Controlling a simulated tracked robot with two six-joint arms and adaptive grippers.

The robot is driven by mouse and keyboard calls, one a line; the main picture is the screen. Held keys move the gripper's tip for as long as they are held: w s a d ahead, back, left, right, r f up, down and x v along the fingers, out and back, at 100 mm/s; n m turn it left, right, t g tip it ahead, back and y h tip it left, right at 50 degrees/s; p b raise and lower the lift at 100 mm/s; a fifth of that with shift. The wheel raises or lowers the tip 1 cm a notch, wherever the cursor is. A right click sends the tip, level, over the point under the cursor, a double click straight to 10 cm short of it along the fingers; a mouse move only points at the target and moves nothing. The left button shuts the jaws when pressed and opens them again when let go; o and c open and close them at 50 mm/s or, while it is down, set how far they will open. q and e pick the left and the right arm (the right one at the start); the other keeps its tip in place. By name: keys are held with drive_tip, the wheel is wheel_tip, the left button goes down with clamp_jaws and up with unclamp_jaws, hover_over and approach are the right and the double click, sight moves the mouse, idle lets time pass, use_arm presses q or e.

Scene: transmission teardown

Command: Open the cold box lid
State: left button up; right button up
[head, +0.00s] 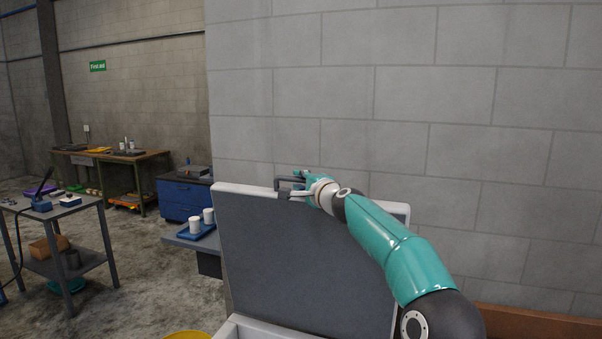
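The cold box lid (290,255) stands raised and steeply tilted, its dark grey inner panel facing me inside a white rim. Part of the white rim of the cold box (262,329) shows below it at the bottom edge. A dark handle (283,184) is at the lid's top edge. My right gripper (298,184) is at this handle, its fingers overlapping it in the picture. I cannot tell whether they are closed on it. My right arm crosses in front of the lid's right side and hides part of it. My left gripper is out of view.
A block wall (480,100) rises behind the lid. To the left are a blue tray (196,232) with white cups, a blue drawer cabinet (183,198), a metal cart (75,240) and a workbench (125,160). A yellow rim (187,335) shows at the bottom. Floor between them is open.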

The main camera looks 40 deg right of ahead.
drive_tip(key=shift+w+d, duration=0.1)
drive_tip(key=shift+w, duration=0.25)
clamp_jaws()
drive_tip(key=shift+f, duration=0.1)
